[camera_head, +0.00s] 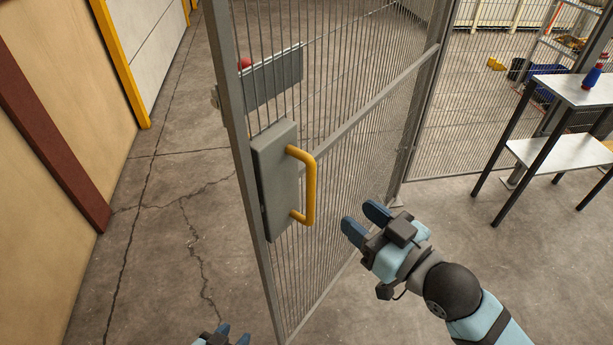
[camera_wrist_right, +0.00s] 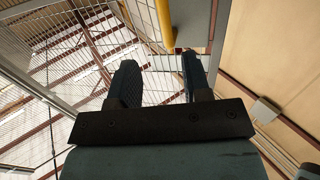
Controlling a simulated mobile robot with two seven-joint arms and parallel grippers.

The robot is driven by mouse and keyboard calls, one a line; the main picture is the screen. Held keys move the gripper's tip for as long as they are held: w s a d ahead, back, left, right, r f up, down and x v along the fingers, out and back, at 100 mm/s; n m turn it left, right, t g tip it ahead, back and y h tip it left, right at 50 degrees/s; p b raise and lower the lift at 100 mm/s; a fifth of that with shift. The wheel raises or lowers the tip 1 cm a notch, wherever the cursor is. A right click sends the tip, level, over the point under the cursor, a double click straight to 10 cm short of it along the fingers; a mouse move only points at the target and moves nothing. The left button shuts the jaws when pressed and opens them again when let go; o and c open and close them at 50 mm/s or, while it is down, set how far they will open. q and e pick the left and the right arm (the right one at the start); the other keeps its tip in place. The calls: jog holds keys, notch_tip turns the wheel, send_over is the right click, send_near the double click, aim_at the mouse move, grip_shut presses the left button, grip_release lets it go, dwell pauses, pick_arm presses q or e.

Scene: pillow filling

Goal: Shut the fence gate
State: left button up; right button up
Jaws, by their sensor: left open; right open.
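The fence gate (camera_head: 345,120) is a grey wire-mesh panel in a metal frame. It stands ajar, swung toward me, with its free edge at the left. A grey lock box (camera_head: 275,180) with a yellow handle (camera_head: 311,185) sits on that edge. My right gripper (camera_head: 365,220) is open and empty, a little to the right of the handle and apart from it. In the right wrist view the yellow handle (camera_wrist_right: 165,22) shows just beyond the open fingers (camera_wrist_right: 158,80). My left gripper (camera_head: 228,334) is open at the bottom edge, left of the gate's lower frame, mostly out of view.
A metal table (camera_head: 585,92) with a lower shelf stands at the right, a blue and red bottle (camera_head: 592,77) on it. Mesh fencing (camera_head: 460,130) runs behind. A wall (camera_head: 50,120) lies at the left. The concrete floor between wall and gate is clear.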

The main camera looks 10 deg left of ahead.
aim_at(314, 181)
jog(key=x, duration=0.4)
jog(key=p+x, duration=0.1)
jog(key=x, duration=0.9)
jog(key=shift+s+a+r, duration=0.25)
jog(key=shift+a+r, duration=0.05)
jog(key=shift+r, duration=0.05)
jog(key=shift+d, duration=0.1)
grip_shut()
